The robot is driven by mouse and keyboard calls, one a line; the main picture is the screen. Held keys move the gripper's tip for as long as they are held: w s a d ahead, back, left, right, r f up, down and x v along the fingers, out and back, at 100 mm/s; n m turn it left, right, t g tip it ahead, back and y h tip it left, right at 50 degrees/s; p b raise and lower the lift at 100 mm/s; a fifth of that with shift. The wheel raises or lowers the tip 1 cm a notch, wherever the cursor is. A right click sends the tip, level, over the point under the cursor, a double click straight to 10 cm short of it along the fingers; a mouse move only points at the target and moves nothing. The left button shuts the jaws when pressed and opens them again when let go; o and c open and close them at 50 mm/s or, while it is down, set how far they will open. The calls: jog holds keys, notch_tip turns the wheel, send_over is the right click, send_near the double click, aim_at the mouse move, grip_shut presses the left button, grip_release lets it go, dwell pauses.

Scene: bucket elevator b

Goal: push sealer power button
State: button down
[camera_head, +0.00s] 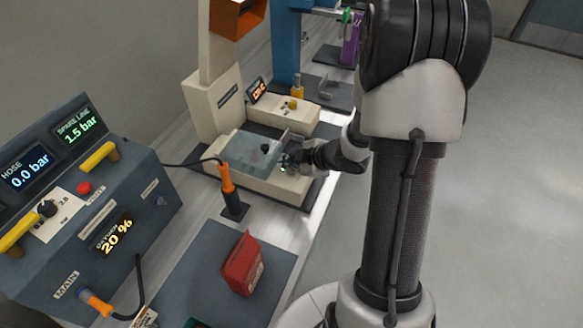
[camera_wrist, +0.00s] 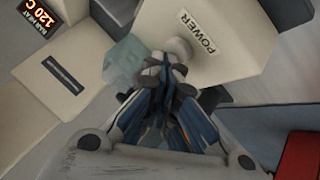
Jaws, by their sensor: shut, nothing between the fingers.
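The sealer (camera_head: 262,182) is a cream machine with a clear plate, standing on the bench in the head view. In the wrist view its cream body (camera_wrist: 215,30) carries a POWER label (camera_wrist: 198,32). A pale round power button (camera_wrist: 179,48) sits beside that label. My gripper (camera_wrist: 165,62) is shut and empty, with its fingertips right at the button's near edge. I cannot tell whether they touch it. In the head view my gripper (camera_head: 287,162) is at the right front of the sealer, and the button cannot be made out there.
A display (camera_wrist: 40,14) reads bar heat 120 C. An orange-handled tool (camera_head: 227,180) stands left of the sealer with a cable. A red container (camera_head: 242,264) sits on a dark mat nearer me. A blue control panel (camera_head: 95,185) fills the left. Open floor lies right.

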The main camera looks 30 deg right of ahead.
aim_at(290, 171)
jog(key=shift+f, duration=0.1)
dwell(0.4)
jog(key=shift+f+b, duration=0.35)
jog(key=shift+s+r, duration=0.1)
jog(key=shift+r+p, duration=0.2)
jog(key=shift+p, duration=0.3)
notch_tip(290, 171, up, 6)
jog(key=p, duration=0.6)
jog(key=shift+r, duration=0.15)
